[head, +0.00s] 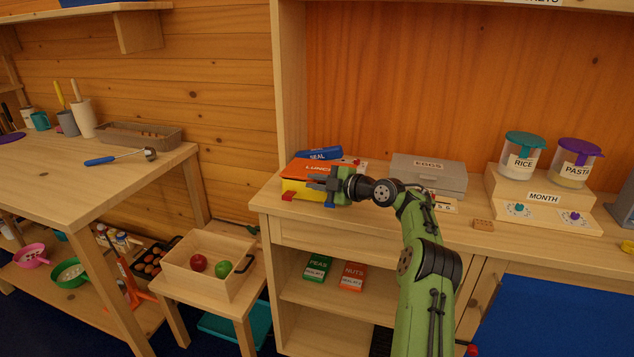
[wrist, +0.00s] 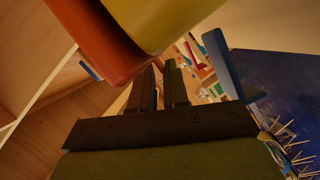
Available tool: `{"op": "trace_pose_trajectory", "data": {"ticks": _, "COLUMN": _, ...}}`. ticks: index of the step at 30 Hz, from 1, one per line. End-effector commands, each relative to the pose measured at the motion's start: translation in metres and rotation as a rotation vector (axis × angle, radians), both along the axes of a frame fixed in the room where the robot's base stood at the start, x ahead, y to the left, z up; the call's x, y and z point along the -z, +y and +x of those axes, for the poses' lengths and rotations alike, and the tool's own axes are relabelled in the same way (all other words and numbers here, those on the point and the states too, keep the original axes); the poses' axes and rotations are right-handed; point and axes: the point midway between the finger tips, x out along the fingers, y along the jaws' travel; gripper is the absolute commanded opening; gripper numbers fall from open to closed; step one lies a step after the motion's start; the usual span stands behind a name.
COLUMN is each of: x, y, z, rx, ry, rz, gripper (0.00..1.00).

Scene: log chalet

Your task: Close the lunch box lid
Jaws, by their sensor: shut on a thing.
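The lunch box has a yellow body (head: 292,186) and an orange lid (head: 296,166) marked LUNCH, and stands at the left end of the counter. The lid lies over the body; whether it is fully down I cannot tell. My gripper (head: 318,183) is at the front right of the box, covering part of it. In the wrist view the orange lid (wrist: 92,38) and yellow body (wrist: 165,18) loom close above my dark fingers (wrist: 160,88). The fingers are nearly together, shut at the lid's edge; their tips and the exact grip are partly hidden.
A blue SEAL piece (head: 319,154) lies behind the lunch box. A low crate (head: 207,279) with fruit sits lower left. The counter's front edge is close.

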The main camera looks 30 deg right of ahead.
Motion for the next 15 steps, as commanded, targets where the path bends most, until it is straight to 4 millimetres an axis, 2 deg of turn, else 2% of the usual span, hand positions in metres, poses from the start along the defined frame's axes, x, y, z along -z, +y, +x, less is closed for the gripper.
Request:
{"op": "trace_pose_trajectory", "data": {"ticks": 2, "x": 0.0038, "y": 0.0006, "z": 0.0002, "rx": -0.002, "ry": 0.010, "rz": 0.004, "gripper": 0.00}}
{"op": "trace_pose_trajectory", "data": {"ticks": 3, "x": 0.0037, "y": 0.0005, "z": 0.0002, "rx": -0.001, "ry": 0.009, "rz": 0.004, "gripper": 0.20}}
{"op": "trace_pose_trajectory", "data": {"ticks": 5, "x": 0.0031, "y": 0.0006, "z": 0.0002, "rx": -0.001, "ry": 0.008, "rz": 0.003, "gripper": 0.29}}
{"op": "trace_pose_trajectory", "data": {"ticks": 15, "x": 0.0001, "y": -0.0022, "z": -0.0038, "rx": 0.001, "ry": 0.003, "rz": 0.000, "gripper": 0.30}}
